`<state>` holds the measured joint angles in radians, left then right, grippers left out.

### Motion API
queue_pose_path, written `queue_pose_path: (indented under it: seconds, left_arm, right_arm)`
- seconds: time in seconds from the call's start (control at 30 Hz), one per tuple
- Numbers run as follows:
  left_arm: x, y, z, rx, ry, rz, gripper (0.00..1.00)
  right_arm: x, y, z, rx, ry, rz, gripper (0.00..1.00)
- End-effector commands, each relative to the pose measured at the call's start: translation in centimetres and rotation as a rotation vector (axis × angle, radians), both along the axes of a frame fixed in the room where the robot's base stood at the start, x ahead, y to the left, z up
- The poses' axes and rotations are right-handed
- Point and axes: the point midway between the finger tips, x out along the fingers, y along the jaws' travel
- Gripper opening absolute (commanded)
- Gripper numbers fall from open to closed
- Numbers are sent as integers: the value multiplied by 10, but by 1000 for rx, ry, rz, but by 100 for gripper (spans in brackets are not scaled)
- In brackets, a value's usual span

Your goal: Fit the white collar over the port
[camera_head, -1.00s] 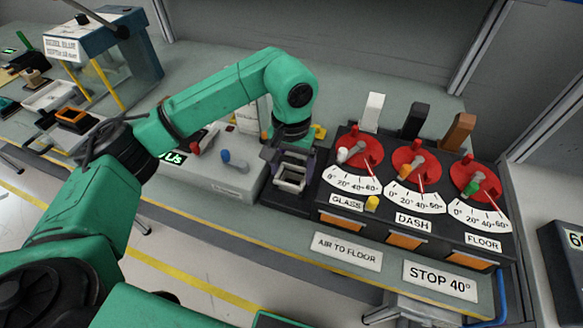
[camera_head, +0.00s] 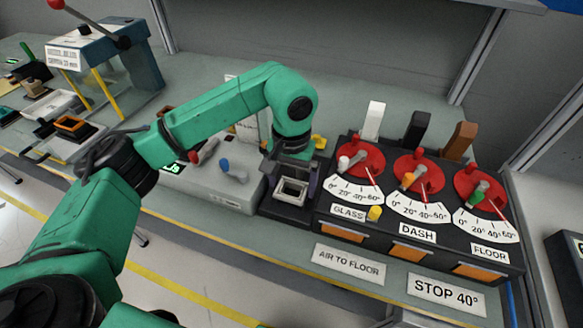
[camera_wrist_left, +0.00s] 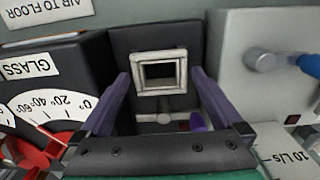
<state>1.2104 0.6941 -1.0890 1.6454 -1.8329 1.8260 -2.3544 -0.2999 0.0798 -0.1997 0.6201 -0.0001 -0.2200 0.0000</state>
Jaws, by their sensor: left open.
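The white collar (camera_head: 291,190) is a small square frame on the dark box (camera_head: 268,205) left of the dial panel. In the left wrist view the collar (camera_wrist_left: 159,56) shows dark inside, above a small grey stem (camera_wrist_left: 163,118). The port itself cannot be told apart from the dark inside of the collar, so I cannot tell how far it is seated. My left gripper (camera_head: 294,175) is over the box, open. In the left wrist view its purple fingers (camera_wrist_left: 162,80) stand apart on either side of the collar, with gaps. My right gripper is out of view.
The dial panel (camera_head: 400,232) with red dials and upright levers stands close on the right. A grey box (camera_head: 215,185) with a blue-tipped lever (camera_head: 232,172) is close on the left. Trays (camera_head: 75,125) lie farther left.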

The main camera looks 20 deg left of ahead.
Motion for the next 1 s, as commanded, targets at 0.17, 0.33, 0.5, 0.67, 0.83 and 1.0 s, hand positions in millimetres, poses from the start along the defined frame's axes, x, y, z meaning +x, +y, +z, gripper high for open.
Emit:
queue_pose_path:
  seconds: [0.17, 0.33, 0.5, 0.67, 0.83, 1.0]
  left_arm:
    - [1, -1, 27, -1, -7, -1, 100]
    - [1, -1, 75, -2, -9, -1, 100]
    - [1, 0, 124, 1, -6, 1, 100]
    - [0, 0, 141, 0, -2, 0, 100]
    - [0, 0, 142, 0, 0, 0, 100]
    - [0, 0, 141, 0, -1, 0, 100]
  right_arm:
    - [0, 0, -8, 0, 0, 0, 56]
    - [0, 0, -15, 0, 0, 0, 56]
    - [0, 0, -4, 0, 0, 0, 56]
    - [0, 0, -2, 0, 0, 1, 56]
    - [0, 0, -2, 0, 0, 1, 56]
    - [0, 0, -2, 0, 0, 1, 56]
